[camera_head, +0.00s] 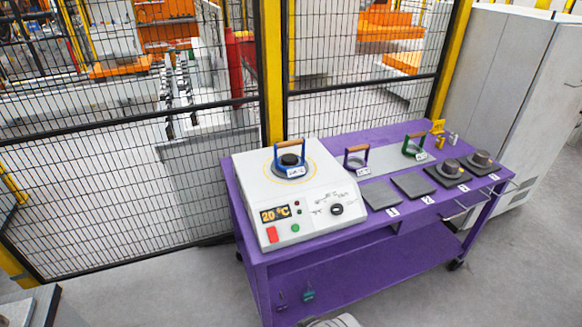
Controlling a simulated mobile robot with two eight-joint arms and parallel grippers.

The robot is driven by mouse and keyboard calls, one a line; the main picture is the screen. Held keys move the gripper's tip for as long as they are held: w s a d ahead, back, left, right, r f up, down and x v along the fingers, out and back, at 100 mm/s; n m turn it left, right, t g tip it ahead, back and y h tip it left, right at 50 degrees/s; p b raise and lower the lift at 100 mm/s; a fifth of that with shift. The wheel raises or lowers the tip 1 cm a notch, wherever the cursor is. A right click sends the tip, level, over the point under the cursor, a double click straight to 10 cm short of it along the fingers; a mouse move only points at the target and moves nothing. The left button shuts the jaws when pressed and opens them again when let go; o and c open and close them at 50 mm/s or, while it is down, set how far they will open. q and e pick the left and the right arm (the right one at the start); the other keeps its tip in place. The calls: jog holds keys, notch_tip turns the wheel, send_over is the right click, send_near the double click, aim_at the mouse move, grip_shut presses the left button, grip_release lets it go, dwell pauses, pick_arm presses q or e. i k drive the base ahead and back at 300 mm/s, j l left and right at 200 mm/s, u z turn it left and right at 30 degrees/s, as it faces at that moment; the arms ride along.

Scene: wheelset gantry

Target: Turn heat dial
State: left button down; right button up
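A white heating unit (305,190) stands on the left part of a purple table (375,240). Its sloped front panel has a black round dial (336,209) at the right, with printed markings beside it. A display (274,213) at the panel's left reads 20 °C. A red switch (272,234) sits below the display, and a small green button (295,228) lies to its right. On top of the unit, a ring with a blue and wooden handle (290,160) stands around a dark round part.
Dark numbered pads (380,195) lie at the right, two bearing round metal parts (449,169). A mesh fence (150,150) runs behind; a grey cabinet (510,90) stands right.

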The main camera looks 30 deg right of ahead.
aim_at(337, 209)
jog(key=z, duration=1)
